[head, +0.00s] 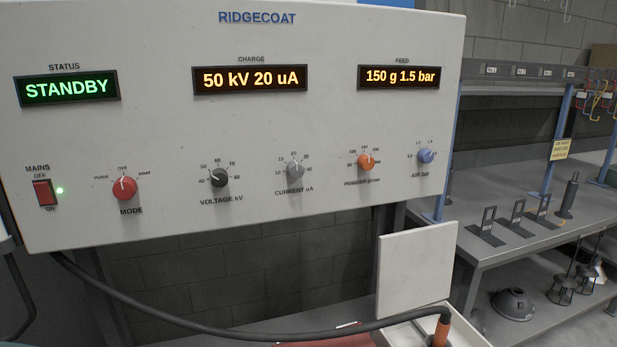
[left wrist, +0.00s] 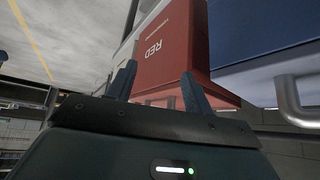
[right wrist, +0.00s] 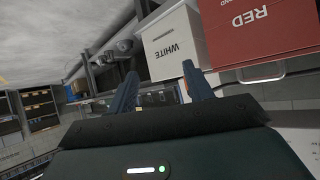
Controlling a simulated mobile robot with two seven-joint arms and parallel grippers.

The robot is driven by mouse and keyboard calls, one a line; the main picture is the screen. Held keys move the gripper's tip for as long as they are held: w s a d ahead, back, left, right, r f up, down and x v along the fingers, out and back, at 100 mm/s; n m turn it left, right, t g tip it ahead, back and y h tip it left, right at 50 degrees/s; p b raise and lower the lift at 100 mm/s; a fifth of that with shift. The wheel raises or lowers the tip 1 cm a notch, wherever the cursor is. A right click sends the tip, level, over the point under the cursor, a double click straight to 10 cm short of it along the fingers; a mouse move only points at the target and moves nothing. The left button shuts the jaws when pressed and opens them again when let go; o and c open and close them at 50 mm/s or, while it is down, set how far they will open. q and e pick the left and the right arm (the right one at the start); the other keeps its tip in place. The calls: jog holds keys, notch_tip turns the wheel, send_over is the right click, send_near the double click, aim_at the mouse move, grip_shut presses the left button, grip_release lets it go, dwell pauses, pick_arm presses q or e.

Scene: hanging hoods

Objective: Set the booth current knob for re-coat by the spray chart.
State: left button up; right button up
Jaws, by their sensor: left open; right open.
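The grey current knob (head: 294,170) sits in the middle of the white RIDGECOAT control panel (head: 150,130), in the head view. Its small scale surrounds it, and its pointer appears to point up near 20. The charge display (head: 250,78) above it reads 50 kV 20 uA. I cannot pick out a spray chart in any view. My left gripper (left wrist: 160,90) is open and empty in the left wrist view, and my right gripper (right wrist: 161,88) is open and empty in the right wrist view. Neither gripper shows in the head view, so both are away from the knob.
The dark voltage knob (head: 218,177) and orange powder knob (head: 366,162) flank the current knob. The status display (head: 66,88) reads STANDBY. A black cable (head: 215,328) hangs below the panel. A red box (left wrist: 178,50) and a white box (right wrist: 173,45) stand near my grippers.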

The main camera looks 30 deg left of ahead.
pick_arm(q)
jog(key=a+r+m+g+y, duration=0.1)
jog(key=a+r+y, duration=0.1)
jog(key=a+r, duration=0.1)
jog(key=m+t+y, duration=0.6)
jog(key=m+y, duration=1.2)
send_near(298, 174)
jog(key=p+x, duration=0.3)
jog(key=x, duration=0.4)
jog(key=shift+r+p, duration=0.1)
jog(key=shift+p, duration=0.3)
jog(key=shift+w+a+r, duration=0.15)
jog(key=shift+w+a, duration=0.2)
jog(key=shift+a, duration=0.25)
pick_arm(e)
jog(key=shift+s+d+r+g, duration=0.1)
jog(key=shift+s+d+g, duration=0.15)
jog(key=shift+s, duration=0.2)
jog(key=shift+s+d+g, duration=0.15)
jog(key=shift+s+g, duration=0.1)
jog(key=shift+s, duration=0.2)
pick_arm(q)
jog(key=shift+c, duration=0.2)
pick_arm(e)
jog(key=shift+h, duration=0.3)
